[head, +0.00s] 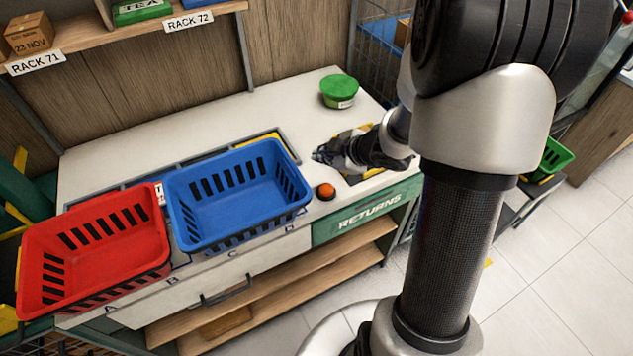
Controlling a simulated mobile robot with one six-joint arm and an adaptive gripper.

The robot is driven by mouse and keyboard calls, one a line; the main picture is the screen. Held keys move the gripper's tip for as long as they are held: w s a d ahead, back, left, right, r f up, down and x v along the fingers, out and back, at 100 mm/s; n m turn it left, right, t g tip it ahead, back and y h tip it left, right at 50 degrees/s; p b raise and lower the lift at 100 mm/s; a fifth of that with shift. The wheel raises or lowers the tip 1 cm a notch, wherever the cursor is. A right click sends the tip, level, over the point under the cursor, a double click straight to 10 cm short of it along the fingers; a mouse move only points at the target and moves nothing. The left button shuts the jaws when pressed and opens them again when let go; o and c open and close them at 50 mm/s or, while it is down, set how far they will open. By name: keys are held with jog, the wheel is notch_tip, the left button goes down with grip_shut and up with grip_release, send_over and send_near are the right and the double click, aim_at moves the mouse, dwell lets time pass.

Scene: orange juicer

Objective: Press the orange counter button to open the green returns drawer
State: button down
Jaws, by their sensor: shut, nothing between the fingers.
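The orange counter button (325,191) sits on the white counter top, just right of the blue basket. The green returns drawer (366,210) is in the counter's front at the right, and its front is flush with the counter. My gripper (318,156) is shut and empty. It points left, behind the button in the picture and apart from it. Part of the yellow-marked area on the counter is hidden behind my gripper and arm.
A blue basket (235,206) and a red basket (98,240) stand on the counter at the left. A green round tub (339,91) stands at the back right. A shelf (125,38) with boxes hangs above the left. My arm covers much of the right.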

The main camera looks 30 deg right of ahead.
jog(key=shift+s+d, duration=0.1)
jog(key=b, duration=0.8)
send_over(324, 190)
notch_tip(324, 190, down, 8)
jog(key=shift+s+f, duration=0.1)
jog(key=shift+f+b, duration=0.3)
jog(key=shift+b, duration=0.15)
dwell(0.7)
jog(key=shift+f, duration=0.4)
